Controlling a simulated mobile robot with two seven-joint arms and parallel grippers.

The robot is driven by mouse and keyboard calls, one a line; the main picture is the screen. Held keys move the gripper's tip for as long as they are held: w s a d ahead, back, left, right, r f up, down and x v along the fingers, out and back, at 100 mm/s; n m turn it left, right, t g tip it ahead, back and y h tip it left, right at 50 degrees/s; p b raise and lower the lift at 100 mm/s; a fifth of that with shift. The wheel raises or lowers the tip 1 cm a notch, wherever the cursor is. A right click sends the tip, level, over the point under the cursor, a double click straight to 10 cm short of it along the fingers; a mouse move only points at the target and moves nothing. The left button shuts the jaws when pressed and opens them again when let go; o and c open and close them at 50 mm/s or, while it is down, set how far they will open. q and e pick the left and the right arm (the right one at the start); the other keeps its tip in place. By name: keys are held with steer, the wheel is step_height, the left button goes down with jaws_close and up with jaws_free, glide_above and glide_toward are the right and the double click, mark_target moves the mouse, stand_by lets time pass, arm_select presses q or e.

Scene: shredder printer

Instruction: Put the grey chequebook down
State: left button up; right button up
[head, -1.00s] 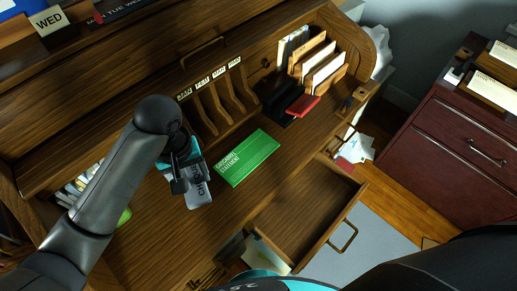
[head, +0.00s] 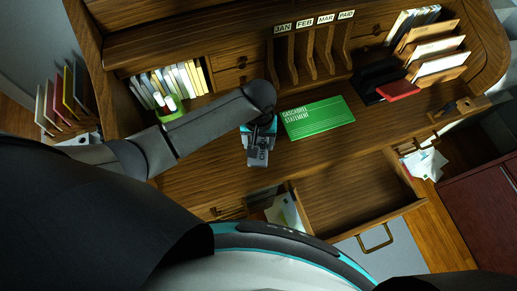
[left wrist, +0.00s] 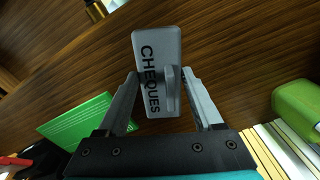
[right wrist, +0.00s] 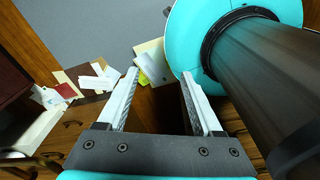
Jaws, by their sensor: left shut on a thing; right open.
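The grey chequebook (head: 257,157), marked CHEQUES, is held by my left gripper (head: 261,137) over the brown desk (head: 215,166). It lies left of the green statement book (head: 318,117). In the left wrist view the chequebook (left wrist: 154,50) sits between the fingers of my left gripper (left wrist: 168,82), with a raised grey tab near the right finger. I cannot tell whether the chequebook touches the desktop. My right gripper (right wrist: 160,78) is open and empty in the right wrist view, and it is not seen in the head view.
An open drawer (head: 345,199) juts out below the desktop. A black and red stapler-like item (head: 398,90) and card racks (head: 430,50) stand at the back right. Labelled slots (head: 314,45) are at the back. A green holder (head: 170,108) stands left. Bare desktop lies left of the chequebook.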

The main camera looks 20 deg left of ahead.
arm_select(q)
steer(key=shift+f+b, duration=0.7)
steer(key=shift+f, duration=1.5)
steer(key=shift+f, duration=0.2)
steer(key=o, duration=1.4)
steer(key=shift+r, duration=0.1)
step_height(320, 180, up, 12)
steer(key=p, duration=0.3)
steer(key=shift+r+p, duration=0.1)
steer(key=shift+p, duration=0.3)
